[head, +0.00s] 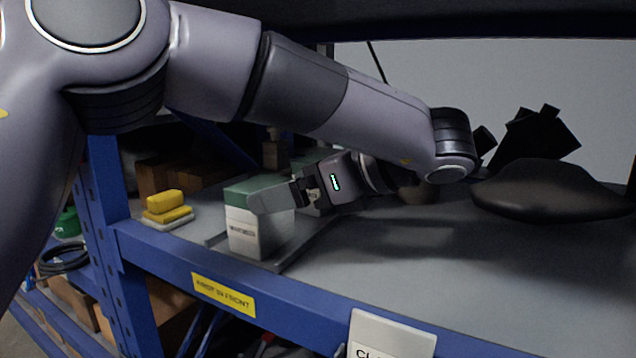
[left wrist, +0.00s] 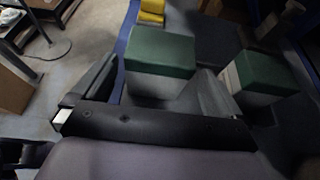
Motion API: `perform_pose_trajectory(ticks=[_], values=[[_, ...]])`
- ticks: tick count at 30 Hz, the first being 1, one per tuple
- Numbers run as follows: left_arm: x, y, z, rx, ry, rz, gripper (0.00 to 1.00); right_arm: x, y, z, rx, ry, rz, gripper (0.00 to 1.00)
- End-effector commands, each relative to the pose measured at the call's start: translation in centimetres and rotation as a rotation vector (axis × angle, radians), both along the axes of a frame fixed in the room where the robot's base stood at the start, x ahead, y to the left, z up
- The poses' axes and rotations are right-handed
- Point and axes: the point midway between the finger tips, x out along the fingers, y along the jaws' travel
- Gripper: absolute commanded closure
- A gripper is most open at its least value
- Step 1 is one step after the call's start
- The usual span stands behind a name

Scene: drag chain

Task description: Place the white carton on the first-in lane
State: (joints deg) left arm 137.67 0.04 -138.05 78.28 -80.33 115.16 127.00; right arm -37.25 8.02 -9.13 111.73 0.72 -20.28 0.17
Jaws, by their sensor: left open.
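The white carton (head: 258,233) with a green top stands upright at the shelf's front edge, in a lane with low dark rails (head: 290,255). My left gripper (head: 275,196) comes in from the right at the height of its top, with one finger across the upper part. In the left wrist view, my open left gripper (left wrist: 150,92) has its fingers on either side of the green-topped carton (left wrist: 160,55). Contact cannot be told. A second green-topped box (left wrist: 265,72) stands outside the right finger; my arm largely hides that area in the head view.
Yellow blocks (head: 166,203) lie left of the carton. A white sign (head: 390,335) hangs lower right. Dark shapes (head: 545,190) stand at the right back; grey shelf surface between is clear.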

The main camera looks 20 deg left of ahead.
Motion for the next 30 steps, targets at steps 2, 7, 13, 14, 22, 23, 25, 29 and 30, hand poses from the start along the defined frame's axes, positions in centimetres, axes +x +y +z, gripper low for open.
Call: perform_pose_trajectory(ticks=[2, 7, 13, 14, 22, 23, 25, 29, 30], values=[[-0.1, -1.3, 0.5, 0.002, -0.004, -0.003, 0.00, 0.0, 0.0, -0.1, 0.000, 0.000, 0.000, 0.57], [-0.2, -3.1, 1.3, 0.002, -0.002, 0.000, 0.00, 0.0, 0.0, -0.1, 0.000, 0.000, 0.000, 0.57], [-0.3, -4.0, 1.6, 0.000, 0.000, -0.001, 0.00, 0.0, 0.0, -0.1, 0.000, 0.000, 0.000, 0.57], [-0.3, -4.0, 1.7, -0.001, 0.000, -0.001, 0.00, 0.0, 0.0, -0.1, 0.000, 0.000, 0.000, 0.57], [-0.3, -4.0, 1.7, -0.001, 0.000, 0.000, 0.00, 0.0, 0.0, -0.1, 0.000, 0.001, 0.000, 0.57], [-0.3, -4.0, 1.7, -0.001, 0.000, 0.000, 0.00, 0.0, 0.0, -0.1, 0.000, 0.001, 0.000, 0.57], [-0.3, -4.0, 1.7, -0.001, 0.000, 0.000, 0.00, 0.0, 0.0, -0.1, 0.000, 0.000, 0.000, 0.57], [-0.3, -4.0, 1.6, -0.001, 0.000, 0.000, 0.00, 0.0, 0.0, -0.1, 0.000, 0.000, 0.000, 0.57], [-0.3, -4.0, 1.7, -0.001, 0.000, 0.000, 0.00, 0.0, 0.0, -0.1, 0.000, 0.000, 0.000, 0.57]])
